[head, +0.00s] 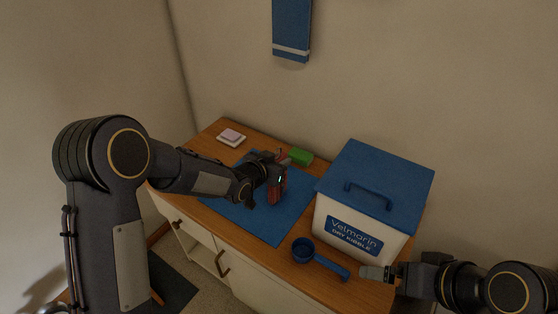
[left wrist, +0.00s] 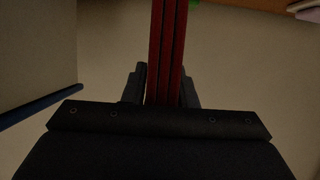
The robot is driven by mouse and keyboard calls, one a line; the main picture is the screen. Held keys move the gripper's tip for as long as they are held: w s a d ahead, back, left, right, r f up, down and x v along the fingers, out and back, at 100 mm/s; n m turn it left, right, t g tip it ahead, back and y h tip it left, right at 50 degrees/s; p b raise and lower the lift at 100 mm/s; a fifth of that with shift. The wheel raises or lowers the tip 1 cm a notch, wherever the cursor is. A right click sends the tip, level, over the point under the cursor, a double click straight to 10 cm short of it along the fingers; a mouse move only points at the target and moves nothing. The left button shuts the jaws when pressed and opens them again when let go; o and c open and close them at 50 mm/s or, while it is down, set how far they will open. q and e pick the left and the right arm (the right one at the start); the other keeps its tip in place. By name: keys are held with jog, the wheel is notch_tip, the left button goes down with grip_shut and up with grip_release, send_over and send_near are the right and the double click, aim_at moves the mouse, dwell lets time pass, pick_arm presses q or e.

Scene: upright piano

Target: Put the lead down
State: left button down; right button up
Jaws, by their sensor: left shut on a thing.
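The lead shows as a dark red bundle (head: 277,190) in the head view, above the blue mat (head: 270,222) on the wooden cabinet top. In the left wrist view its red bands (left wrist: 166,45) run up between the two fingers. My left gripper (head: 278,180) is shut on the lead; the fingers press on it from both sides (left wrist: 165,85). I cannot tell whether the lead touches the mat. My right gripper (head: 372,272) is at the front right, close to the end of the blue scoop's handle; I cannot tell its opening.
A white kibble bin (head: 343,222) with a blue lid stands right of the mat. The blue scoop (head: 305,252) lies in front of it. A green block (head: 301,157) and a small white dish (head: 226,140) lie toward the back. A blue object (head: 291,28) hangs on the wall.

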pick_arm(q)
jog(key=shift+f, duration=0.1)
jog(key=c, duration=1.2)
grip_release()
jog(key=shift+o, duration=0.2)
